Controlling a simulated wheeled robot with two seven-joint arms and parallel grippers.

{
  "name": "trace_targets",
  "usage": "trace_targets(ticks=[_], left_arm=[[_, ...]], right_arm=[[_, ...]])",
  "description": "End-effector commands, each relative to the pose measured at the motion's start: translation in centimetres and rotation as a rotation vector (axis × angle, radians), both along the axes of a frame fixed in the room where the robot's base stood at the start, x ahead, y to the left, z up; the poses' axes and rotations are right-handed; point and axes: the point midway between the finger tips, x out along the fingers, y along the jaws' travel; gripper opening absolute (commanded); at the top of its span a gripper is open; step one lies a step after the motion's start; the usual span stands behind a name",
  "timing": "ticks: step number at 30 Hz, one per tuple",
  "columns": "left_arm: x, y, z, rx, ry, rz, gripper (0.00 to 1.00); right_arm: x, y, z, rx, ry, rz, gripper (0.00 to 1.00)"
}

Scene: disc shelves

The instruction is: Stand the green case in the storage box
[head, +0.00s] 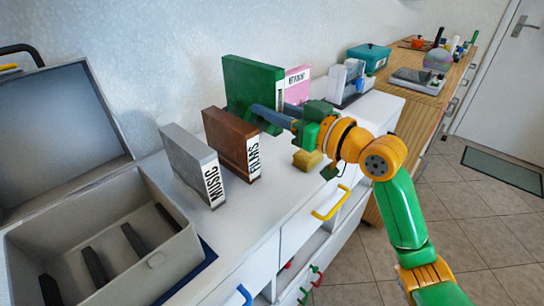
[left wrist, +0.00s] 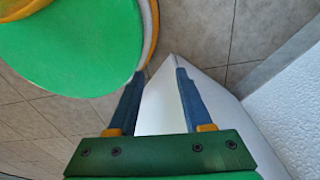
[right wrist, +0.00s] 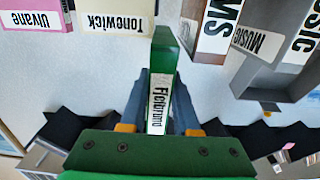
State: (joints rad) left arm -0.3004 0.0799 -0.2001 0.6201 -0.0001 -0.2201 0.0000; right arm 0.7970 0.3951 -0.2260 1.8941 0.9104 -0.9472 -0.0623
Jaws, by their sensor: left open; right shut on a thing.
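The green case (head: 252,80) is upright behind the brown case in the head view. My right gripper (head: 262,115) is shut on it. In the right wrist view the green case (right wrist: 163,65), with a white lettered label, sits between the two blue fingers. I cannot tell if its bottom edge touches the white cabinet top. The grey storage box (head: 160,258) stands open at the lower left of the head view, its lid tilted back, with dark dividers inside. My left gripper (left wrist: 158,75) is open and empty in the left wrist view, away from the case.
A brown case (head: 226,142) and a grey case (head: 187,158) stand between the green case and the box. A pink case (head: 298,84) stands just right of the green one. A yellow block (head: 307,159) lies near the cabinet's front edge. The wall runs behind.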

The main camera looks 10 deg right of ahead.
Motion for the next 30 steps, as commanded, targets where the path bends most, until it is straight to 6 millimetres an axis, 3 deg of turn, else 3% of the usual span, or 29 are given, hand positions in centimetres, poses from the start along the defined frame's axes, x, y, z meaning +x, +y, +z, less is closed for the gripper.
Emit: trace_targets(ticks=[1,3,11,15,24,25,26,30], left_arm=[[0.0,0.0,-0.6,0.000,0.000,0.000,0.50],[0.0,0.0,-0.9,0.000,0.000,0.000,0.50],[0.0,0.0,-1.6,0.000,0.000,0.000,0.50],[0.0,0.0,-2.3,0.000,0.000,0.000,0.50],[0.0,0.0,-2.3,0.000,0.000,0.000,0.50],[0.0,0.0,-2.3,0.000,0.000,0.000,0.50],[0.0,0.0,-2.3,0.000,0.000,0.000,0.50],[0.0,0.0,-2.3,0.000,-0.001,0.000,0.50]], right_arm=[[0.0,0.0,-1.8,0.002,0.004,0.001,0.00],[-0.1,0.0,-3.5,0.003,0.003,0.001,0.00],[0.0,0.0,-6.9,0.001,0.000,0.001,0.00],[0.0,0.0,-9.8,0.002,0.000,0.002,0.00],[0.0,0.0,-10.3,0.000,-0.004,0.001,0.00],[0.0,0.0,-10.3,0.000,-0.001,0.001,0.38],[0.0,0.0,-10.3,0.000,-0.001,0.001,0.42],[0.0,0.0,-10.3,0.000,-0.001,0.001,0.42]])
